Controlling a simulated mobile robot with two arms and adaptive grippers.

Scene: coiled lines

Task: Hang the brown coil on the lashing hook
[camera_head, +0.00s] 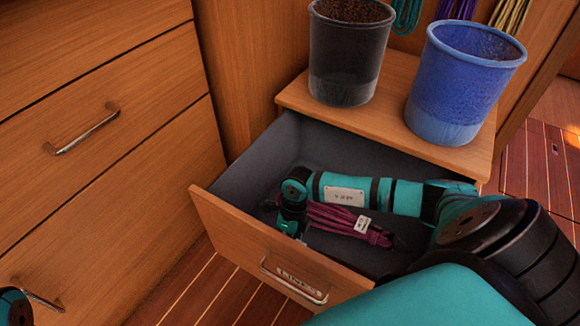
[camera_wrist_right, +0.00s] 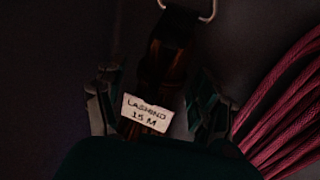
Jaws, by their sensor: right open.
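In the right wrist view, a dark brown coil (camera_wrist_right: 170,62) with a white tag reading "LASHING 15 M" (camera_wrist_right: 146,110) lies on the drawer floor. A metal ring shows at its upper end. My right gripper (camera_wrist_right: 153,105) is open, with one finger on each side of the coil near the tag; I cannot tell whether they touch it. In the head view, my right arm reaches into the open drawer (camera_head: 232,222), and its gripper (camera_head: 291,222) points down at the left part. The brown coil is not clearly visible there. I cannot make out the lashing hook. My left gripper is not in view.
A magenta coil (camera_head: 340,222) with a white tag lies right of the gripper. A dark bucket (camera_head: 345,60) and a blue bucket (camera_head: 460,85) stand on the ledge above. Teal (camera_head: 407,14), purple and yellow (camera_head: 511,14) coils hang behind. Drawer walls surround the gripper.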

